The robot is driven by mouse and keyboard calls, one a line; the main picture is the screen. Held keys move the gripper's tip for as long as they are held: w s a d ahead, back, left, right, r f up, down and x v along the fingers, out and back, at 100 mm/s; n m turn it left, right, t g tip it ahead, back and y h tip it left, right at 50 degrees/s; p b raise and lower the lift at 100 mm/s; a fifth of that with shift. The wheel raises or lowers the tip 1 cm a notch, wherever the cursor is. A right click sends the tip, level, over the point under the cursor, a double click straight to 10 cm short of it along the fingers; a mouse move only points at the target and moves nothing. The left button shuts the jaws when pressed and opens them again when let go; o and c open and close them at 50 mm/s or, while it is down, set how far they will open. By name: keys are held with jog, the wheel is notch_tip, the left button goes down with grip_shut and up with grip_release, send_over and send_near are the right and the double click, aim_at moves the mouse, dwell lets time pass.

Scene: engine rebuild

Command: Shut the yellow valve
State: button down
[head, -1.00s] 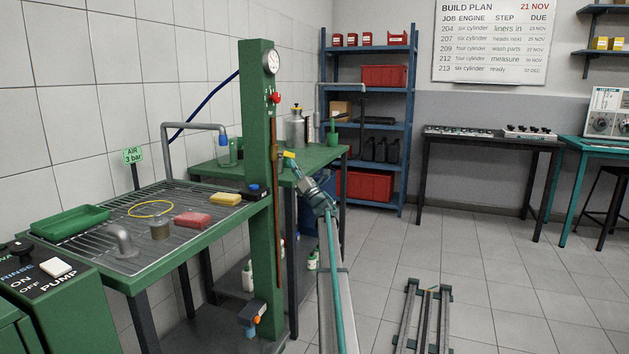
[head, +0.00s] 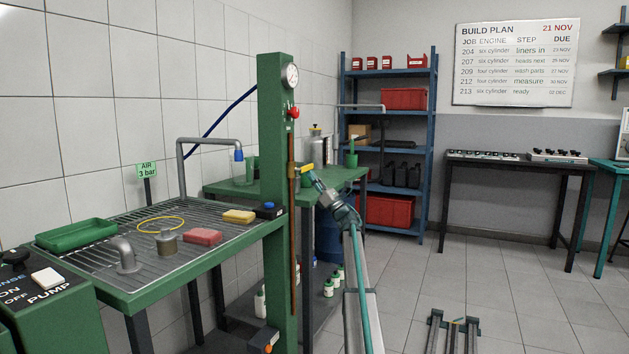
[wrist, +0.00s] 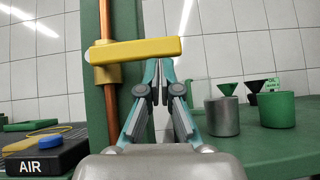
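The yellow valve handle (wrist: 130,50) is a flat bar lying crosswise to an upright copper pipe (wrist: 110,110) on the green post in the wrist view. Its left end is at the pipe and its free end points right, tilted slightly. It shows small in the head view (head: 307,168). My gripper (wrist: 160,68) has its fingers drawn together, with the tips at the lower edge of the handle near its free end. Whether they touch it is unclear. Nothing shows held between them. In the head view my gripper (head: 314,176) is just right of the post.
The green post (head: 275,130) carries a gauge (head: 292,75) and a red knob (head: 294,113). The wash table (head: 170,280) stands left. A green bench (head: 345,178) with containers is behind. In the wrist view a metal cup (wrist: 222,117) and green cup (wrist: 277,110) stand right.

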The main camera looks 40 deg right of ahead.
jog(key=shift+r, duration=0.15)
jog(key=w+f+v, duration=0.2)
jog(key=v, duration=1.1)
jog(key=shift+a, duration=0.2)
jog(key=shift+w, duration=0.1)
